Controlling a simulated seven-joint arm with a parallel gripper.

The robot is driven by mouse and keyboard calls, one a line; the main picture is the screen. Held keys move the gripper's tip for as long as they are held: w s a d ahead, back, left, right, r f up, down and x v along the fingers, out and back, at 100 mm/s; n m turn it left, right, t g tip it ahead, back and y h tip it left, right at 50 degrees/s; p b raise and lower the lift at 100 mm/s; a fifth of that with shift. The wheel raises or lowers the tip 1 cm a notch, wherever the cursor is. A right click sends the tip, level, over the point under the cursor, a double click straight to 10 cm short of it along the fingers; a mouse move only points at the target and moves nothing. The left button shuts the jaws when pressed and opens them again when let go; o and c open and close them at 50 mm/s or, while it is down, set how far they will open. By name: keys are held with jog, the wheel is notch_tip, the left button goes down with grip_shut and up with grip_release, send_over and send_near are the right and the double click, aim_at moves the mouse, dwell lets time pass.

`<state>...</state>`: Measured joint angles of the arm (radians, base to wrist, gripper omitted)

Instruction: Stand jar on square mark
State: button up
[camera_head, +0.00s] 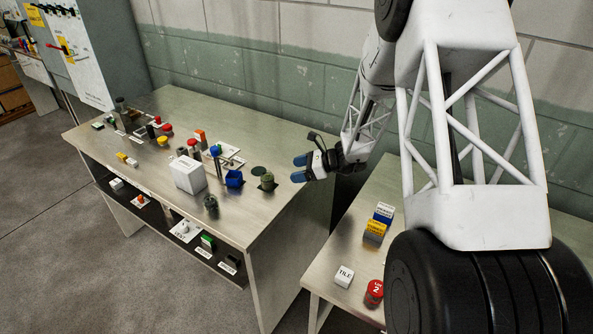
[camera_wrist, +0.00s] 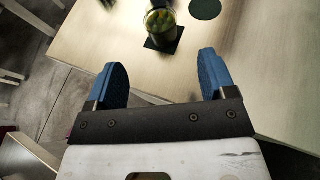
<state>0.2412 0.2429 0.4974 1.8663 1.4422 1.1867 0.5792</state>
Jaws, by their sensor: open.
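The jar (camera_head: 267,180), a glass jar with yellow-green contents, stands upright near the right end of the long table. In the wrist view the jar (camera_wrist: 160,19) shows at the top, beyond my fingertips. A dark square mark (camera_wrist: 163,43) lies under it, its near part showing past the base; how well the jar is centred is unclear. My gripper (camera_head: 299,168) is to the right of the jar, apart from it, with blue fingers pointing left. In the wrist view my gripper (camera_wrist: 162,68) is open, with nothing between the fingers.
A dark round mark (camera_wrist: 205,8) lies next to the jar. A blue container (camera_head: 234,179), a white box (camera_head: 188,174) and a dark pot (camera_head: 211,204) stand left of it. A second table (camera_head: 330,295) holds a TILE block (camera_head: 344,276) and a red can (camera_head: 374,291).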

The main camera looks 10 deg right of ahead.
dwell(0.4)
jog(key=s+a+r+n+g+h, duration=0.25)
jog(key=s+r+n, duration=0.25)
jog(key=s+r, duration=0.35)
jog(key=s+a+r+n+g+h, duration=0.25)
jog(key=s+r+n, duration=0.25)
jog(key=s+r, duration=0.4)
jog(key=s+d+r+n+t+h, duration=0.1)
jog(key=s+n, duration=0.3)
jog(key=s, duration=0.5)
jog(key=s+d+r+n+t+h, duration=0.1)
jog(key=s+r+n+h, duration=0.2)
jog(key=s, duration=0.6)
jog(key=s+d+r+n+t+h, duration=0.1)
jog(key=s+d+r+n+h, duration=0.1)
jog(key=s, duration=0.7)
jog(key=shift+r+n+h, duration=0.8)
jog(key=shift+n+h, duration=0.1)
jog(key=shift+n, duration=0.4)
